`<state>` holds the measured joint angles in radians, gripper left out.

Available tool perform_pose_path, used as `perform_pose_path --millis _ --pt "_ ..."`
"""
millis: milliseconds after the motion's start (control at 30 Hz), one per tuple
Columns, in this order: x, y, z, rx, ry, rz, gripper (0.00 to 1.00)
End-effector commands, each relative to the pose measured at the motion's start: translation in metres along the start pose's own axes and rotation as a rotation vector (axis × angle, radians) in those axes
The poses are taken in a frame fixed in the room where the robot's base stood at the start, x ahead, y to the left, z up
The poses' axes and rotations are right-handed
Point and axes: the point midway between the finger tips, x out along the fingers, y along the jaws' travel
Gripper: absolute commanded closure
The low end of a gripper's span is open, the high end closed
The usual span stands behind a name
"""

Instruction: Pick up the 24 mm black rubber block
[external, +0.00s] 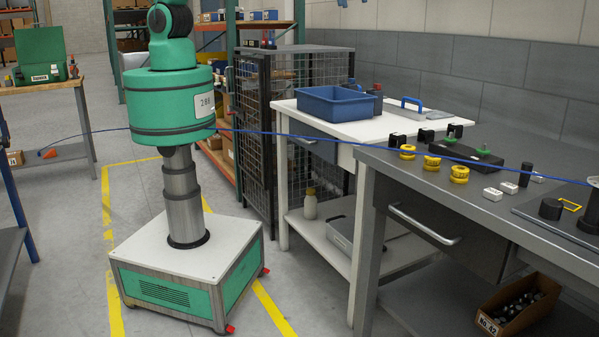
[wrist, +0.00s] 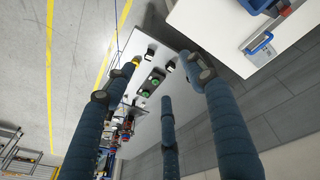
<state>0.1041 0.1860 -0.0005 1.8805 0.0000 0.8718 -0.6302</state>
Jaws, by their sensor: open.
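Several small black blocks sit at the far end of the grey workbench (external: 380,160). One black block (external: 397,140) is at the left and another (external: 425,136) is beside it, with a third (external: 455,131) further right. Small dark blocks with pale faces also show in the wrist view (wrist: 150,52). I cannot tell which is the 24 mm one. My gripper (wrist: 157,64) shows only in the wrist view, its blue ribbed fingers spread wide and empty, high above the bench. The fingers hide part of the bench top.
Near the blocks are yellow rings (external: 432,163), a black box with green knobs (external: 465,152), white blocks (external: 493,194) and a black upright cylinder (external: 525,174). A blue cable (external: 330,137) crosses the external view. A white table with a blue bin (external: 335,104) adjoins the bench.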

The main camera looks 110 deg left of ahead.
Motion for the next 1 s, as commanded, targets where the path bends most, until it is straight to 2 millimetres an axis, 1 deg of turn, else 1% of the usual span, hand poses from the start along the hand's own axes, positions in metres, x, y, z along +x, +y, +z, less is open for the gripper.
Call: perform_pose_path --millis 33,200,367,500,733,1000 --pt "0.009 0.007 -0.006 -0.014 -0.01 -0.006 0.45" --pt "0.04 0.03 -0.024 -0.067 -0.033 -0.023 0.45" --pt "0.074 0.05 -0.038 -0.116 -0.055 -0.041 0.45" --pt "0.104 0.067 -0.049 -0.158 -0.072 -0.057 0.45" --pt "0.16 0.09 -0.061 -0.23 -0.098 -0.086 0.45" --pt "0.229 0.113 -0.067 -0.31 -0.125 -0.122 0.45"
